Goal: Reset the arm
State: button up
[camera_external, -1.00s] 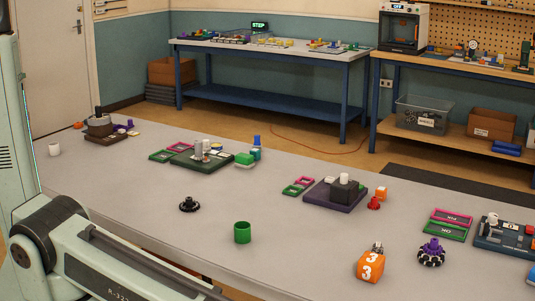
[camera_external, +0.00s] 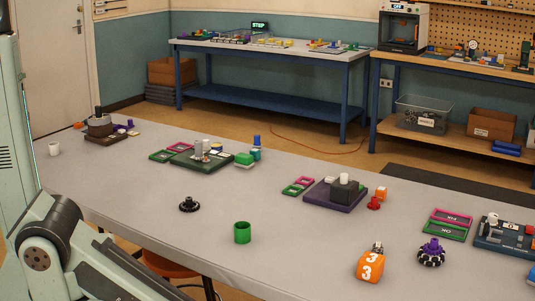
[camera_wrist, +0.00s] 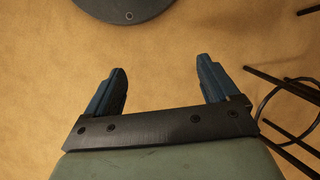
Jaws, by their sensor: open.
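My gripper (camera_wrist: 160,82) shows in the wrist view with its two blue fingers spread wide apart and nothing between them. Below it is bare tan floor (camera_wrist: 165,50). In the external view my pale green arm is at the lower left, off the near edge of the table, and the gripper itself is out of that picture. The grey table (camera_external: 290,235) stands in front of the arm, and the arm touches nothing on it that I can see.
On the table are a green cup (camera_external: 242,233), a black gear-like part (camera_external: 189,204), an orange block marked 3 (camera_external: 370,267) and a purple-black wheel (camera_external: 432,253). A reddish stool seat (camera_external: 172,265) shows under the near edge. Dark thin legs (camera_wrist: 285,90) stand right in the wrist view.

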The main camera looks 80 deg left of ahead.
jog(key=s+a+n+g+h, duration=0.1)
jog(key=s+n+g, duration=0.1)
jog(key=s, duration=0.9)
jog(key=shift+a+r+g+h, duration=0.2)
jog(key=shift+a+g+h, duration=0.1)
jog(key=shift+a+g, duration=0.1)
jog(key=shift+s, duration=0.1)
